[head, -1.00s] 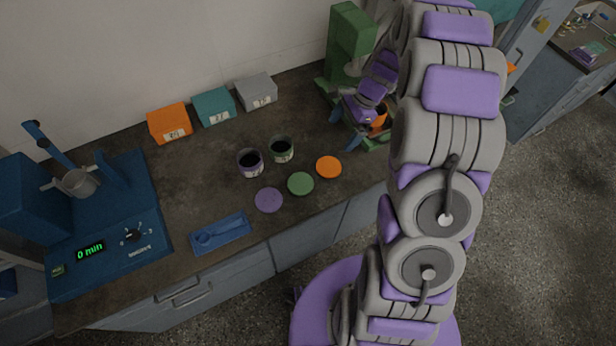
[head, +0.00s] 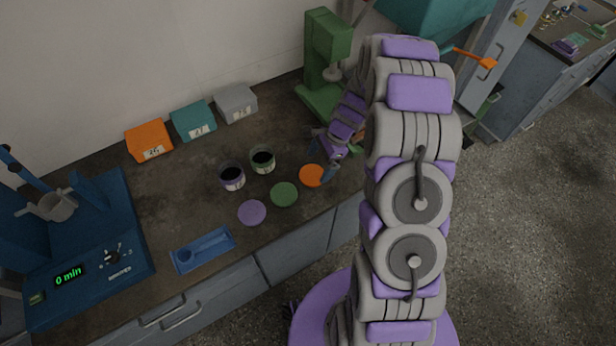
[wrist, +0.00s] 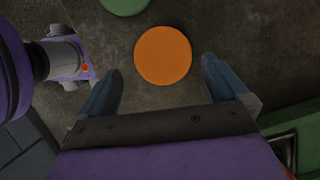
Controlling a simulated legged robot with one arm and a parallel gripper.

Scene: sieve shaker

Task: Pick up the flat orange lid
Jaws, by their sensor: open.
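The flat orange lid (head: 312,175) lies on the dark bench top, at the right end of a row with a green lid (head: 284,194) and a purple lid (head: 252,212). In the wrist view the orange lid (wrist: 163,55) lies just beyond the fingertips, roughly centred between them. My gripper (wrist: 158,80) is open and empty, its two blue-grey fingers apart. In the head view my gripper (head: 324,158) is beside and above the orange lid, and a finger overlaps the lid's right edge.
Orange, teal and grey bins (head: 194,121) line the wall. A green press (head: 328,60) stands behind my arm. A blue shaker (head: 80,250) and blue tray (head: 203,250) are at the left.

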